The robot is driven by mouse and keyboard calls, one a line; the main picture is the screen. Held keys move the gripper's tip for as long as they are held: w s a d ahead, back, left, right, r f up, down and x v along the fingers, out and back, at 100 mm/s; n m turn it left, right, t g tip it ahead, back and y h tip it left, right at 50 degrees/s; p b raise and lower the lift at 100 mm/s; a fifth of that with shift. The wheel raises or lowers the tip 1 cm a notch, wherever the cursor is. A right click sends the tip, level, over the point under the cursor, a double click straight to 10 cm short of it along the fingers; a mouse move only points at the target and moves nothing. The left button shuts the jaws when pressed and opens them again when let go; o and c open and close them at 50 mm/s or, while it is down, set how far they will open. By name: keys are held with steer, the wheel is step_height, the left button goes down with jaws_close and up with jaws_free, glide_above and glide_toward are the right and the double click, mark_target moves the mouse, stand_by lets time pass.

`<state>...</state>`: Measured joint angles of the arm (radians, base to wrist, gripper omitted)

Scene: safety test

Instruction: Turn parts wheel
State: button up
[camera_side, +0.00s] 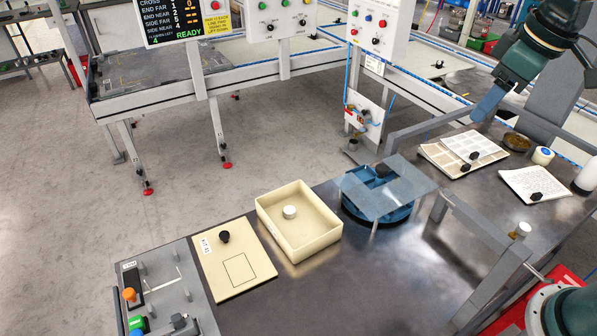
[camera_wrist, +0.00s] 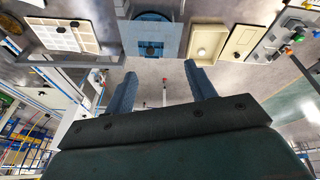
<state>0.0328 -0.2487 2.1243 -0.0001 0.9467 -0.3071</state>
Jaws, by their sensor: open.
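The parts wheel (camera_side: 352,208) is a blue round unit on the dark metal table, with a pale see-through square plate (camera_side: 400,192) over it. A dark opening or block shows near its far edge. In the wrist view the wheel (camera_wrist: 151,17) and plate (camera_wrist: 133,42) lie at the top middle, beyond my fingertips. My gripper (camera_wrist: 160,70) is open, with two blue fingers apart and nothing between them. In the side view my gripper (camera_side: 487,103) is at the upper right, raised above the table and well apart from the wheel. Its fingers overlap there.
A cream tray (camera_side: 325,232) holding a white round piece (camera_side: 289,212) stands left of the wheel. Further left are a cream board with a black knob (camera_side: 224,237) and a control box (camera_side: 170,275). A grey metal frame (camera_side: 487,232) rises right of the wheel. Sheets (camera_side: 535,184) lie behind it.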

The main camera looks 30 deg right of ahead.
steer(key=w+d+f+n+g, duration=0.1)
steer(key=w+f, duration=0.2)
steer(key=w, duration=0.3)
steer(key=w+d+f+n+g, duration=0.1)
steer(key=w+f+n, duration=0.15)
steer(key=w, duration=0.45)
steer(key=n+g, duration=0.2)
glide_above(383, 167)
step_height(383, 167, down, 12)
steer(key=shift+f, duration=0.15)
step_height(383, 167, down, 14)
steer(key=shift+r, duration=0.2)
jaws_close()
